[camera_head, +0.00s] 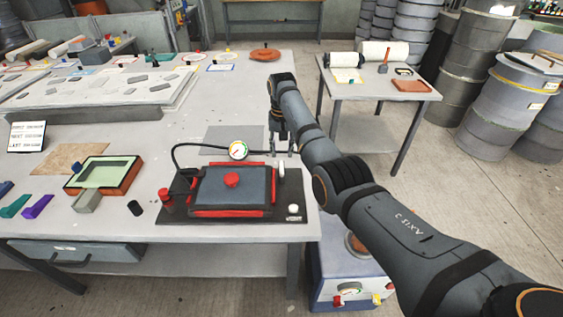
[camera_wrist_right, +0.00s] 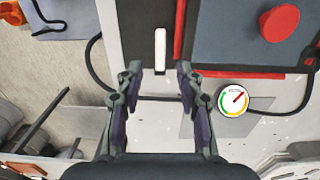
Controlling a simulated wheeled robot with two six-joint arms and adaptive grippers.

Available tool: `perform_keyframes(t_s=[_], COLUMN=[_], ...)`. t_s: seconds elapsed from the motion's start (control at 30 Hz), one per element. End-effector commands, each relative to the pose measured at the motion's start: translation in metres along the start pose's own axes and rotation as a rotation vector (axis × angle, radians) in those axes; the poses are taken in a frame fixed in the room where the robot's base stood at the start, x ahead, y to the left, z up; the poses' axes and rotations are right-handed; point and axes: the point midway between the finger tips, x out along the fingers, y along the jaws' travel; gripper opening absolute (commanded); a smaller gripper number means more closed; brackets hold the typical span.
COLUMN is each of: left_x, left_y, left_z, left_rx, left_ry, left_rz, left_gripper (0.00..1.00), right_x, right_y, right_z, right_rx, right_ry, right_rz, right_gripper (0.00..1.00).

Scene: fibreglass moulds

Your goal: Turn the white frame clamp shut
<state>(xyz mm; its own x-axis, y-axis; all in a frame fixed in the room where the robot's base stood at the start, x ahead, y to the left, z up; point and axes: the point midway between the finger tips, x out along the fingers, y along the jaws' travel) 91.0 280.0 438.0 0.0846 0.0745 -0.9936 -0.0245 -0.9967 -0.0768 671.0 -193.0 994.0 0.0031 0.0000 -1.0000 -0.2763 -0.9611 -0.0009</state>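The white frame clamp (camera_head: 281,169) is a short white bar at the right back corner of the dark base plate, beside a lidded grey box with red edges (camera_head: 245,187). In the right wrist view the white clamp (camera_wrist_right: 160,50) lies lengthwise just ahead of my fingertips. My right gripper (camera_head: 283,151) is above the table's right end, behind the clamp. The right wrist view shows its two fingers (camera_wrist_right: 157,72) apart with nothing between them; contact with the clamp cannot be told. My left gripper is not in view.
A pressure gauge (camera_head: 238,150) with a black hose stands behind the box. A red knob (camera_head: 232,180) tops the lid, and a small white knob (camera_head: 293,209) sits at the plate's front right. A green-orange tray (camera_head: 104,174) and a dark cylinder (camera_head: 135,208) lie left.

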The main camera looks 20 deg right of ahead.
Motion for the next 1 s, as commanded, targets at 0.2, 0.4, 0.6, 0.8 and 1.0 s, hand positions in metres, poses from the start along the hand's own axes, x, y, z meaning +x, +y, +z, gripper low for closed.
perform_keyframes(t_s=[0.2,0.4,0.6,0.8,1.0], left_x=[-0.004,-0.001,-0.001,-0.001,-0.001], left_y=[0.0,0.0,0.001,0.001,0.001], left_z=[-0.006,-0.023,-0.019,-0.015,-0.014], left_rx=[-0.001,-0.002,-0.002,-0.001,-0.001], left_ry=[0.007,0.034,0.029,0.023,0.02], left_rz=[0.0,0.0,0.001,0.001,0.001], left_gripper=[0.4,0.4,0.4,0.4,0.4], right_x=[0.045,0.065,0.067,0.067,0.067], right_y=[0.001,0.001,0.0,0.0,0.0], right_z=[0.001,0.0,0.0,0.0,0.0], right_rx=[0.0,0.0,0.0,0.0,0.0], right_ry=[-0.003,0.0,0.002,0.002,0.002], right_rz=[0.001,0.0,0.0,0.0,0.0], right_gripper=[0.38,0.38,0.38,0.21,0.0])
